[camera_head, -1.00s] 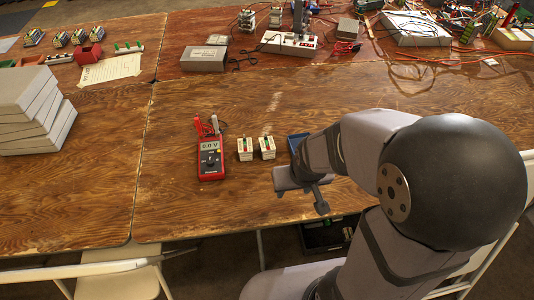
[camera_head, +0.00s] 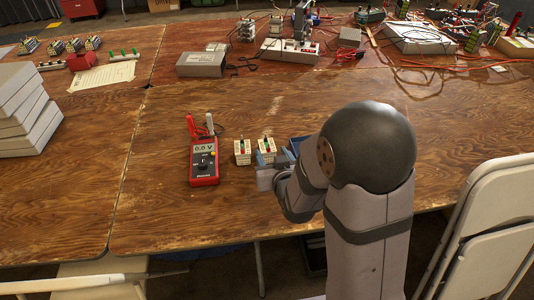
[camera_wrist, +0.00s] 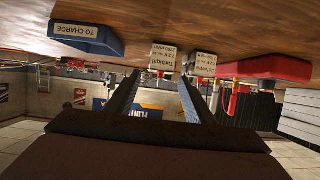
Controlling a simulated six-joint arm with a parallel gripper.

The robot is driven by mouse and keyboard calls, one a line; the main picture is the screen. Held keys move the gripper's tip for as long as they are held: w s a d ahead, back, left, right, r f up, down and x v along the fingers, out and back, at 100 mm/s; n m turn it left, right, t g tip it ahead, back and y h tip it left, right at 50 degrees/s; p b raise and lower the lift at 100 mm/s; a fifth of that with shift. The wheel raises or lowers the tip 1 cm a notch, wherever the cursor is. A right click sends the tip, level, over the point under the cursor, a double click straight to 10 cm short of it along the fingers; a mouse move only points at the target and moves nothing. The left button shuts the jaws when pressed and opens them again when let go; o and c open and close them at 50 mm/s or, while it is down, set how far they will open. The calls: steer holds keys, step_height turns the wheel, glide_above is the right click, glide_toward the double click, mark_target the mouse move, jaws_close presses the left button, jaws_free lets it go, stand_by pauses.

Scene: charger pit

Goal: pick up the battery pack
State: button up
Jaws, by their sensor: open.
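Two small white battery packs stand side by side on the wooden table, a left one (camera_head: 242,153) and a right one (camera_head: 267,146), with dark and coloured tops. In the upside-down wrist view a labelled pack (camera_wrist: 168,56) is ahead, roughly between my fingertips, and the other pack (camera_wrist: 202,65) is beside it.
A red multimeter (camera_head: 204,160) reading 0.0 V stands left of the packs, with red and white leads behind. A blue bin marked "TO CHARGE" (camera_wrist: 85,38) is on their other side, mostly hidden by my arm in the head view. Table behind the packs is clear.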

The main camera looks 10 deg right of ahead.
mark_target(269, 149)
steer(key=shift+x, duration=3.6)
steer(key=c, duration=1.1)
steer(key=shift+r, duration=0.15)
step_height(269, 149, up, 10)
steer(key=shift+f+p, duration=0.1)
steer(key=shift+p, duration=0.6)
steer(key=d+m+h, duration=0.3)
steer(key=d, duration=1.4)
steer(key=shift+s+a+r+n+y, duration=0.15)
steer(key=shift+a+n+y, duration=0.35)
steer(key=shift+a, duration=0.3)
steer(key=shift+s+a+r+n+y, duration=0.15)
steer(key=shift+a+n+y, duration=0.35)
steer(key=shift+a, duration=0.25)
steer(key=shift+s+a+r+n+y, duration=0.15)
steer(key=shift+a+n+y, duration=0.35)
steer(key=shift+a, duration=0.3)
